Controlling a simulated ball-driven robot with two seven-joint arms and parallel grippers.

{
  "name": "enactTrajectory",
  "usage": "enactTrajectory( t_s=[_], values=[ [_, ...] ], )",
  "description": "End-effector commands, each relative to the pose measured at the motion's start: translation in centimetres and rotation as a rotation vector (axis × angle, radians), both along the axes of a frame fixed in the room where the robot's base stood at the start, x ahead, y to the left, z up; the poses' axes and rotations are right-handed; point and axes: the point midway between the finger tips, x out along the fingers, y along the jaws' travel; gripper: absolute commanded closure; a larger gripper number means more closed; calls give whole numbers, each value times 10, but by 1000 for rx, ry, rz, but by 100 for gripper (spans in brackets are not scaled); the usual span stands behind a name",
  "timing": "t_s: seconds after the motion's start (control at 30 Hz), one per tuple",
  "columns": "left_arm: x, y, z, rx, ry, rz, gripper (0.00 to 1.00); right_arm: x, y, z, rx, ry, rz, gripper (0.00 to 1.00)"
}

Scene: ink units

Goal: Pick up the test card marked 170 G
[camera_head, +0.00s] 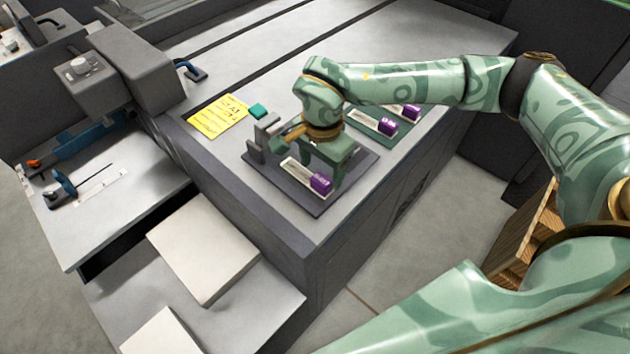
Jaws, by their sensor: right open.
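A test card with a pale strip (302,174) and a purple end block (321,184) lies on a dark grey plate (315,206) on the grey machine top. My right gripper (326,172) is open directly above this card, with its fingers pointing down close to the purple end. I cannot tell whether a finger touches it. Two more cards with purple ends, a nearer one (387,128) and a farther one (411,111), lie on a dark green mat (397,137) behind, partly hidden by my right arm. The marks are too small to read. My left gripper is out of view.
A grey upright holder (265,139) stands at the plate's left edge, close to my gripper. White stacks (203,250) stand lower at the front left. The machine top behind is mostly clear.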

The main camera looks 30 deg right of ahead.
Motion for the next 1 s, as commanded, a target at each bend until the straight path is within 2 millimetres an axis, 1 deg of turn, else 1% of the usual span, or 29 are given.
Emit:
enactTrajectory(
  t_s=[0.07, 0.3, 0.4, 0.57, 0.6, 0.67, 0.7, 0.73, 1.0],
  values=[
    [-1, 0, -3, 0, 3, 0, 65, 0, 1, -8, 0, 3, 0, 34],
    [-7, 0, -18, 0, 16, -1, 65, 0, 3, -48, 0, 5, 0, 34],
    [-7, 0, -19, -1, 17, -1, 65, 0, 3, -52, 0, 2, 0, 34],
    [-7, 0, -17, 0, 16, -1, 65, 0, 3, -51, 1, 1, 0, 34],
    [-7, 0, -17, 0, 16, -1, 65, 0, 3, -51, 1, 1, 0, 45],
    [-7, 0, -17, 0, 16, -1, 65, 0, 3, -50, 1, 1, 0, 62],
    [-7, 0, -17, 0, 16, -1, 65, 0, 3, -50, 1, 1, 0, 73],
    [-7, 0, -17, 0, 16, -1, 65, 0, 3, -50, 1, 1, 0, 81],
    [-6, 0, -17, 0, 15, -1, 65, 1, 3, -50, 1, 0, 0, 82]
  ],
)
